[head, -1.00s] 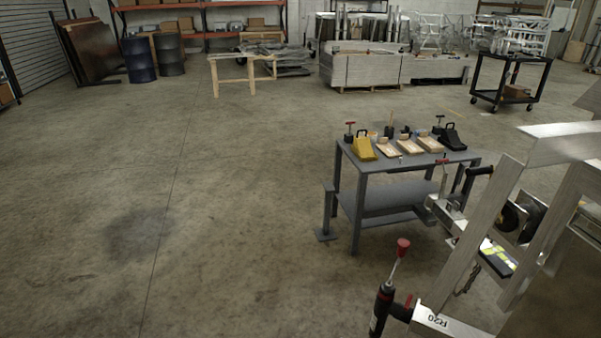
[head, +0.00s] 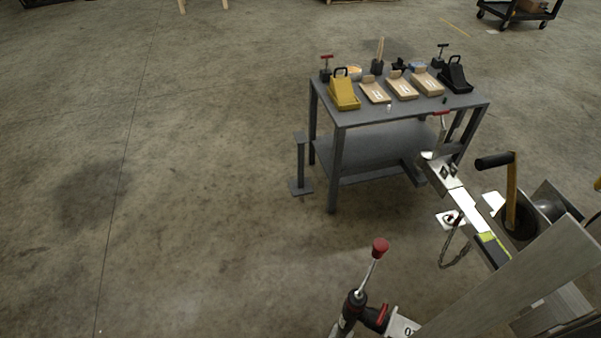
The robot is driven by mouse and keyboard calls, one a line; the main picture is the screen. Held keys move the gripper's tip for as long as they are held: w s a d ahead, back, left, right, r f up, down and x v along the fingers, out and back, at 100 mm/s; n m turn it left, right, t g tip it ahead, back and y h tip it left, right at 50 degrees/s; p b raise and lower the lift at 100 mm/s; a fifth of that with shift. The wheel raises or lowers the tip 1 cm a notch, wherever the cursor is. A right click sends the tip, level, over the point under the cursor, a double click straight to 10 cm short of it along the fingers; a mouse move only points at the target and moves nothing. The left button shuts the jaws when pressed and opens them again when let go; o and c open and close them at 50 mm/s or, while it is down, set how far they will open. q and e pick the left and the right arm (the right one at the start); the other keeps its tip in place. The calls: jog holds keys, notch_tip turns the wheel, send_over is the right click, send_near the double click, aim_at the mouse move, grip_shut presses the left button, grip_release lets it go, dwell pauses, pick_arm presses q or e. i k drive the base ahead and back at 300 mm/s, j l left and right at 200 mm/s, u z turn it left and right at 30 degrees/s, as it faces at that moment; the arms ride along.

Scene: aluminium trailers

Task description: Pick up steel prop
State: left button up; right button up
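A grey steel post with a small top plate and a flat square base plate, which looks like the steel prop (head: 300,166), stands upright on the concrete floor. It is just left of the grey metal workbench (head: 375,113). I cannot tell whether it touches the bench. Neither of my grippers shows in the head view.
The bench top holds a yellow wheel chock (head: 344,92), a black chock (head: 455,75), several wooden blocks and clamps. An aluminium trailer frame (head: 520,285) with a winch and a red-knobbed lever (head: 372,262) fills the lower right. The floor at left is clear.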

aim_at(302, 185)
jog(key=i+j, duration=0.15)
jog(key=j, duration=0.25)
jog(key=i+j+z, duration=0.1)
jog(key=i+j, duration=1.05)
jog(key=j, duration=0.1)
